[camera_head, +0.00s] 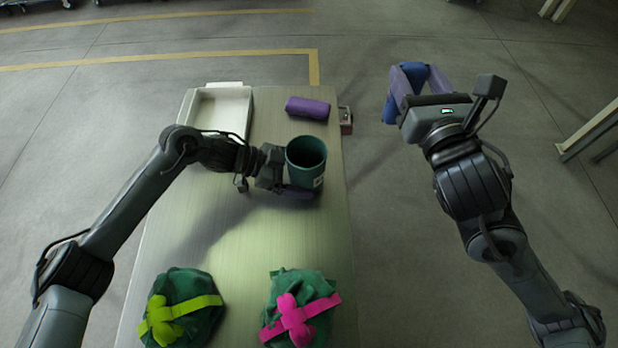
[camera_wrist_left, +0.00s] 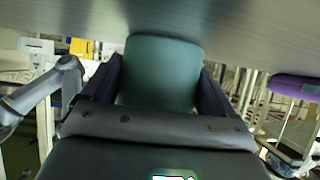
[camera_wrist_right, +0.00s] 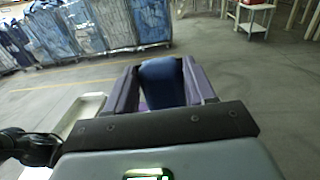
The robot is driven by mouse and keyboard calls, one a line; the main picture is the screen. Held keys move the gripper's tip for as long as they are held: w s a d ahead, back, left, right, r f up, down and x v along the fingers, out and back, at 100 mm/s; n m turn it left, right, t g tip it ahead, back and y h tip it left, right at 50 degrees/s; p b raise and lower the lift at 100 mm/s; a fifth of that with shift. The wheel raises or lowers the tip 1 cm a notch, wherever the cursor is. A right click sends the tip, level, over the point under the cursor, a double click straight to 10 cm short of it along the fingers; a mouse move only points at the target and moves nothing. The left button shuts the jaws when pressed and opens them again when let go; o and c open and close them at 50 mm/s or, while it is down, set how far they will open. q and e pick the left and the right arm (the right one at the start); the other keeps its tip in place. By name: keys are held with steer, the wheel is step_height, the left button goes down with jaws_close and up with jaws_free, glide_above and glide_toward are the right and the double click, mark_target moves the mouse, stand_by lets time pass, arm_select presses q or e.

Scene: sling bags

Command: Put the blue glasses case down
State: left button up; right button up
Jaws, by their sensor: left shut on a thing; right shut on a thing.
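The blue glasses case (camera_head: 412,72) is between the fingers of my right gripper (camera_head: 418,80), out over the floor to the right of the table. It also shows in the right wrist view (camera_wrist_right: 162,82), where both purple fingers press on its sides. My left gripper (camera_head: 287,185) is shut on a dark green cup (camera_head: 306,158) at the table's middle right. The cup fills the space between the fingers in the left wrist view (camera_wrist_left: 162,72). I cannot tell whether the cup touches the table.
A purple case (camera_head: 307,107) lies at the table's far end, right of a white tray (camera_head: 222,112). Two green bags, one with a yellow-green strap (camera_head: 180,310) and one with a pink strap (camera_head: 298,312), lie at the near end. The table's middle left (camera_head: 200,235) is clear.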

steer(key=a+r+n+g+y, duration=0.1)
steer(key=a+r+n+y, duration=0.35)
steer(key=a, duration=0.35)
steer(key=n+g+y, duration=0.3)
steer(key=g+y, duration=0.1)
steer(key=y, duration=0.3)
glide_above(307, 169)
steer(key=w+d, duration=0.2)
steer(key=w, duration=0.1)
step_height(307, 169, down, 15)
steer(key=shift+h, duration=0.25)
steer(key=shift+s+a+f, duration=0.1)
steer(key=shift+f, duration=1.2)
steer(key=shift+s+a+f, duration=0.1)
steer(key=shift+f, duration=1.15)
